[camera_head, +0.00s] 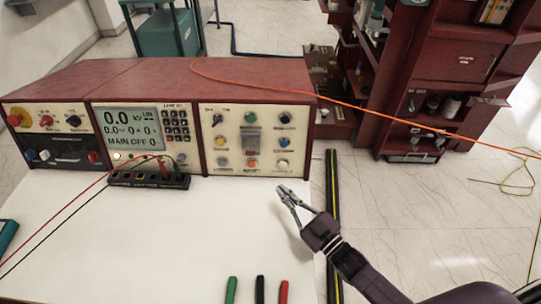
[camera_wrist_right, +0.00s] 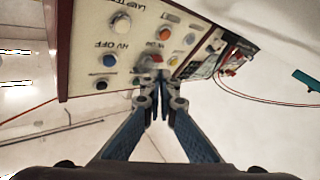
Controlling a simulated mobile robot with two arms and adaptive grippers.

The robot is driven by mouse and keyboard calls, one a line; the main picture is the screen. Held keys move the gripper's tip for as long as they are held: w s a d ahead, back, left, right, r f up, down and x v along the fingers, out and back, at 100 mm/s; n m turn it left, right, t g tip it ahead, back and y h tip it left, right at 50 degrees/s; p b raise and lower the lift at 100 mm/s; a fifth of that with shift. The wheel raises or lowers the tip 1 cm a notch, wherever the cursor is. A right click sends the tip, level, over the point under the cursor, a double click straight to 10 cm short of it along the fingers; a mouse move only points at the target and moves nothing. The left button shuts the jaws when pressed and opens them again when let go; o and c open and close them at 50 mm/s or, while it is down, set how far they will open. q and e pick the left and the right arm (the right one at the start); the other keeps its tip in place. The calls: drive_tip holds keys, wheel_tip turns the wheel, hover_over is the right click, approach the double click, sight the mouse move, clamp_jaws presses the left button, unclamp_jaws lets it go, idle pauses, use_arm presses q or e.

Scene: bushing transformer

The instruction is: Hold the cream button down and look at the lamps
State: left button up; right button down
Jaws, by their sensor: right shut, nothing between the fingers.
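The cream button (camera_head: 283,165) is at the lower right of the cream right-hand panel on the red console. In the right wrist view, the panel appears upside down and the cream button (camera_wrist_right: 116,24) shows at the upper left, beside "LAMP TEST". My right gripper (camera_head: 283,189) is shut and empty in front of that panel, just below the button in the head view, with a visible gap. Its fingertips (camera_wrist_right: 157,82) show below the panel's middle in the wrist view. Round coloured lamps or buttons, including green and amber ones, sit on the panel; none clearly glows. My left gripper is out of view.
A black terminal strip (camera_head: 150,179) with red and black leads stands before the middle display (camera_head: 130,127), which reads 0.0 and MAIN OFF. Green, black and red handles lie at the white tabletop's (camera_head: 180,240) front edge. An orange cable crosses above the console.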

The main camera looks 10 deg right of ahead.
sight(283, 165)
drive_tip(key=shift+r, duration=0.2)
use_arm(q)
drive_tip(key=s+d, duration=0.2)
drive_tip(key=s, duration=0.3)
use_arm(e)
drive_tip(key=shift+s+d, duration=0.1)
drive_tip(key=shift+s, duration=0.15)
drive_tip(key=shift+w, duration=0.25)
drive_tip(key=w+b, duration=0.1)
drive_tip(key=w, duration=0.1)
drive_tip(key=w+d+f+b, duration=0.1)
drive_tip(key=w+b, duration=0.1)
drive_tip(key=w+f+b, duration=0.1)
drive_tip(key=w, duration=0.1)
drive_tip(key=shift+d+b, duration=0.4)
drive_tip(key=shift+w+d+b, duration=0.2)
drive_tip(key=shift+w+b, duration=0.2)
drive_tip(key=shift+w, duration=0.25)
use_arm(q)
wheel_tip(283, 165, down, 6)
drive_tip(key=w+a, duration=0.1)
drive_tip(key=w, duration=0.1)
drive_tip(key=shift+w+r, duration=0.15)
use_arm(e)
drive_tip(key=shift+w, duration=0.3)
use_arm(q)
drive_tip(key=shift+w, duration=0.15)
